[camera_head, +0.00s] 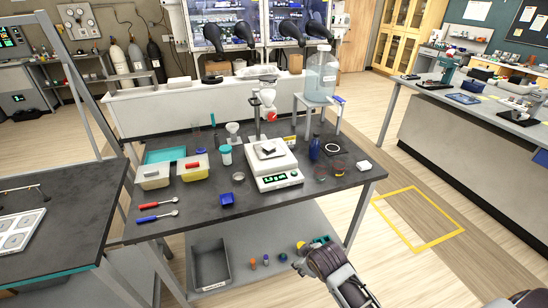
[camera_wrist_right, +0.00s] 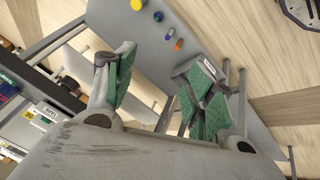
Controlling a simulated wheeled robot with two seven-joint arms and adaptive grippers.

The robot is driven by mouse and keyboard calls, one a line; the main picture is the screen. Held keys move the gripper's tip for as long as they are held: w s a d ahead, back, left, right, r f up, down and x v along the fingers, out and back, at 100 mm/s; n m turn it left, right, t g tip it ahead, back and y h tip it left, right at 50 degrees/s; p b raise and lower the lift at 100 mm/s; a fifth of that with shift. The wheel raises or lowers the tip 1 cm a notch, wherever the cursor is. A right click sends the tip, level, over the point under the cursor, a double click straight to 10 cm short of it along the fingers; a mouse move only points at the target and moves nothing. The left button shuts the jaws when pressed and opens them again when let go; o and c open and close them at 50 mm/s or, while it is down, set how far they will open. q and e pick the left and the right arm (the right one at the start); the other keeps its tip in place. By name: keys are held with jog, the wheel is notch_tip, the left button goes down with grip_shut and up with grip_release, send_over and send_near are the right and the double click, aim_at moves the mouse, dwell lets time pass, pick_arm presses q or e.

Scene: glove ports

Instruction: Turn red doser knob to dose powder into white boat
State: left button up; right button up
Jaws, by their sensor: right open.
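The red doser knob (camera_head: 272,117) is on the front of the doser (camera_head: 267,97), which stands above the balance (camera_head: 272,165) in the head view. The white boat (camera_head: 267,149) appears to sit on the balance's dark pan, below the doser; its contents are too small to tell. My right gripper (camera_head: 311,247) is low in front of the table's front edge, well away from the knob. In the right wrist view, its green-padded fingers (camera_wrist_right: 162,80) are apart with nothing between them. My left gripper is out of view.
A large clear carboy (camera_head: 321,75) on a stand is right of the doser. A grey bin (camera_head: 210,265) stands on the lower shelf.

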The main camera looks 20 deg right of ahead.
jog(key=w+d+r+n+t, duration=0.1)
jog(key=w+r+n+t, duration=0.8)
jog(key=w+r, duration=0.9)
jog(key=n+t+y, duration=0.1)
jog(key=n+t, duration=0.2)
jog(key=n, duration=1)
send_near(273, 118)
jog(key=s, duration=0.5)
jog(key=shift+s+d, duration=0.1)
jog(key=shift+s, duration=0.1)
jog(key=shift+w, duration=0.15)
jog(key=shift+w+a+p, duration=0.15)
jog(key=shift+w+p, duration=0.35)
jog(key=shift+w, duration=2.85)
jog(key=shift+w+a+p, duration=0.15)
jog(key=shift+w+p, duration=0.3)
jog(key=shift+w, duration=2.95)
jog(key=c, duration=1)
